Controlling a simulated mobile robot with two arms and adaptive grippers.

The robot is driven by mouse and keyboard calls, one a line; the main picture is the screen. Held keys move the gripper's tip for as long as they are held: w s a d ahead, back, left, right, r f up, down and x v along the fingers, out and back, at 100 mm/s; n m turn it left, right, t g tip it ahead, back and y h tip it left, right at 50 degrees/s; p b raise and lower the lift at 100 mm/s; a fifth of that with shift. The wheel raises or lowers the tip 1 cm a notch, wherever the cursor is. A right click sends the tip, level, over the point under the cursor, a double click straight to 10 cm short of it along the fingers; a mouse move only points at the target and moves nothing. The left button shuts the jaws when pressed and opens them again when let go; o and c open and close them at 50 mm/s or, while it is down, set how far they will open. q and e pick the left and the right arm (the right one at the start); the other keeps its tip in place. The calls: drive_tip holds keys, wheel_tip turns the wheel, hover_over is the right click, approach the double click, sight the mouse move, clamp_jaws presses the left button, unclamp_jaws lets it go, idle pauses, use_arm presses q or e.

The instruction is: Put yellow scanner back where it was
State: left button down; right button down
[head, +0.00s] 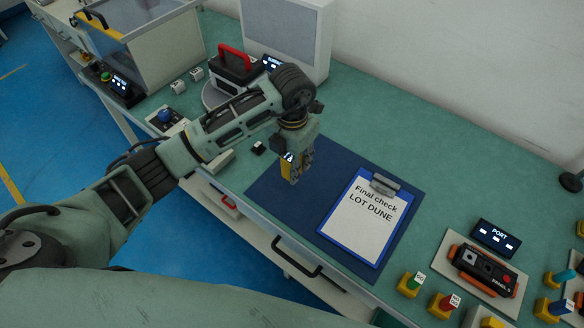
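My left gripper (297,174) points down over the dark blue mat (268,187), left of the clipboard. A yellow scanner (286,171) with a small lit spot near its top is at its fingers, and the gripper appears shut on it. The fingers hide part of the scanner. Whether its lower end touches the mat or hangs just above it I cannot tell. My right gripper is not in view.
A clipboard (356,226) reading "Final check LOT DUNE" lies on the mat's right half. Right of it are a PORT display (495,238), a black-and-orange panel (485,271) and several coloured plugs. A red-handled box (235,70) stands behind my arm.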

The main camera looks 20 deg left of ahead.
use_arm(q)
wheel_tip(320, 180, down, 4)
drive_tip(key=shift+r+p, duration=0.25)
drive_tip(key=shift+p, duration=0.35)
drive_tip(key=shift+f, duration=0.2)
drive_tip(key=shift+f, duration=0.1)
drive_tip(key=shift+f, duration=0.15)
drive_tip(key=c, duration=1.3)
unclamp_jaws()
